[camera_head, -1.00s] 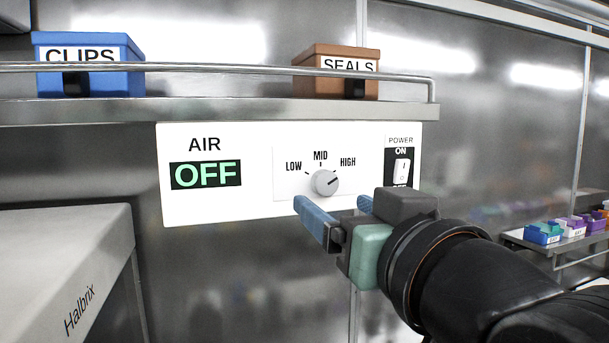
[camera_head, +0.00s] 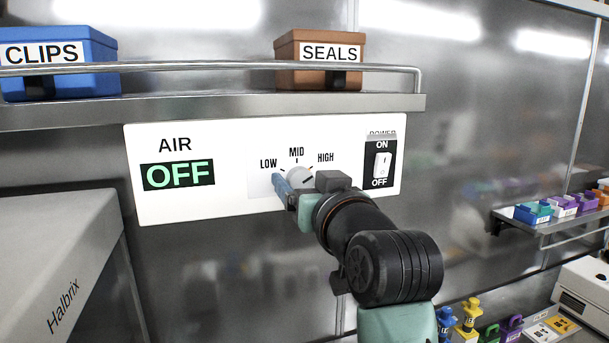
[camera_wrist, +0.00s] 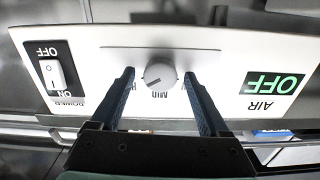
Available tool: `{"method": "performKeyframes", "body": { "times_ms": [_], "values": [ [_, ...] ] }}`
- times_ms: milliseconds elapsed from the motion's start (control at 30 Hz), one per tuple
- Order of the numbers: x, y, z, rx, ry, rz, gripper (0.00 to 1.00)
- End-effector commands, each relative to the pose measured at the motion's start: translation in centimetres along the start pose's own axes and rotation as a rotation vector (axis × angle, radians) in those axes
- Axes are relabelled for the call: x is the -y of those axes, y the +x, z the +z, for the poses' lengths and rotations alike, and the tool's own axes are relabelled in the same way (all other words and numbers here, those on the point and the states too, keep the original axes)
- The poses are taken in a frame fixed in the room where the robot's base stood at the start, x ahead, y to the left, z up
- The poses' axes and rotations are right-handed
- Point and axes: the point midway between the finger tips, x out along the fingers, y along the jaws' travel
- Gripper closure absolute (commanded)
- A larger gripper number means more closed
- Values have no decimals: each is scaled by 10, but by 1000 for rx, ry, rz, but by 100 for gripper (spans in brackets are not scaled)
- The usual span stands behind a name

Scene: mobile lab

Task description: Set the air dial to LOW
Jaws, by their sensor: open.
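The air dial (camera_head: 299,174) is a round grey knob on a white panel (camera_head: 225,205), with LOW, MID and HIGH printed above it. In the wrist view the dial (camera_wrist: 159,76) appears upside down, and its dark pointer mark is turned toward the HIGH side. My gripper (camera_wrist: 158,73) is open, one blue finger on each side of the dial, with visible gaps. In the head view my gripper (camera_head: 297,184) covers the dial's lower part. I cannot tell how deep the fingertips reach. The AIR display (camera_head: 178,174) reads OFF in green.
A power rocker switch (camera_head: 382,165) sits on the panel right of the dial, close to my gripper. Above, a metal shelf (camera_head: 200,108) with a rail holds a blue CLIPS box (camera_head: 58,82) and a brown SEALS box (camera_head: 318,76). A grey Halbrix machine (camera_head: 60,245) stands at lower left.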

Motion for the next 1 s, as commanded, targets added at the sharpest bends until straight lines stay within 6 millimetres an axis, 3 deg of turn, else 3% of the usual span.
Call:
{"method": "performKeyframes", "body": {
  "times_ms": [167, 600, 1000],
  "values": [
    [0, 0, 0, -1, -1, 0, 21],
    [0, 0, 0, -1, 0, 0, 98],
    [0, 0, 1, -2, -61, 0, 100]
  ]
}}
